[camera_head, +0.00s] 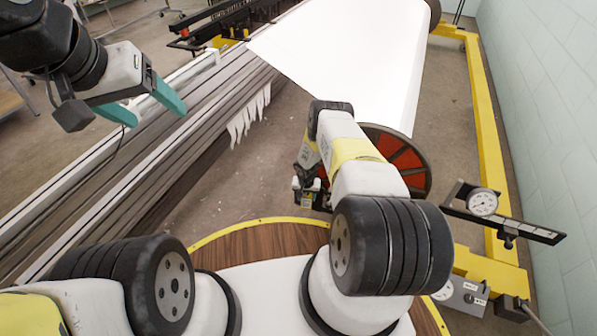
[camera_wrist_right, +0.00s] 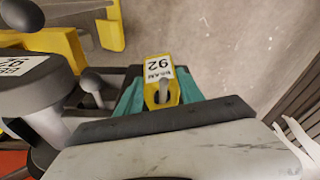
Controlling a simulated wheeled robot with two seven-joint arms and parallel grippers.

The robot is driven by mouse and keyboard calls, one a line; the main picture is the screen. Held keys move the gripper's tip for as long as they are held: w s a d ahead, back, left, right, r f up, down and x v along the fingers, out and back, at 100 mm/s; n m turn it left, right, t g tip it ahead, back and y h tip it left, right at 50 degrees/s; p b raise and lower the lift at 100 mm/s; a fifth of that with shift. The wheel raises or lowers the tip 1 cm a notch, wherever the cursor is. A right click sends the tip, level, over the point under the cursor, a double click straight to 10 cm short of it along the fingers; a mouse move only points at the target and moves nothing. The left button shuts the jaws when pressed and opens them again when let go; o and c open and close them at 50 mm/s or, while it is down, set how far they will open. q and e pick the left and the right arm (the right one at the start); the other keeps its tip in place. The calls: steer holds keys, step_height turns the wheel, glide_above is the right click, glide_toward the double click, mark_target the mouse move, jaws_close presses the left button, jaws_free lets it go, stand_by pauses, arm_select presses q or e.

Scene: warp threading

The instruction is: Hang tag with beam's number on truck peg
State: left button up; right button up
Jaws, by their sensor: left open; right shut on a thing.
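My right gripper (camera_wrist_right: 160,100) is shut on a yellow tag (camera_wrist_right: 173,89), held between its teal fingers in the right wrist view. The tag's white label reads BEAM 92, and it has a dark slot near my palm. A grey ball-ended peg (camera_wrist_right: 92,82) stands left of the tag, apart from it. Further left, a grey round beam end (camera_wrist_right: 40,88) carries a white label (camera_wrist_right: 14,66), cut off, seeming to read 92. My left gripper (camera_head: 155,108) is open and empty at upper left.
The beam's red-and-black flange (camera_head: 405,160) stands behind my right arm, with white warp sheet (camera_head: 345,50) above it. A yellow rail (camera_head: 482,110) runs along the right wall. A dial gauge (camera_head: 483,203) is at right. Long grey beams (camera_head: 130,150) cross the left; bare floor lies between.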

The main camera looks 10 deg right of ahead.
steer(key=o, duration=1.4)
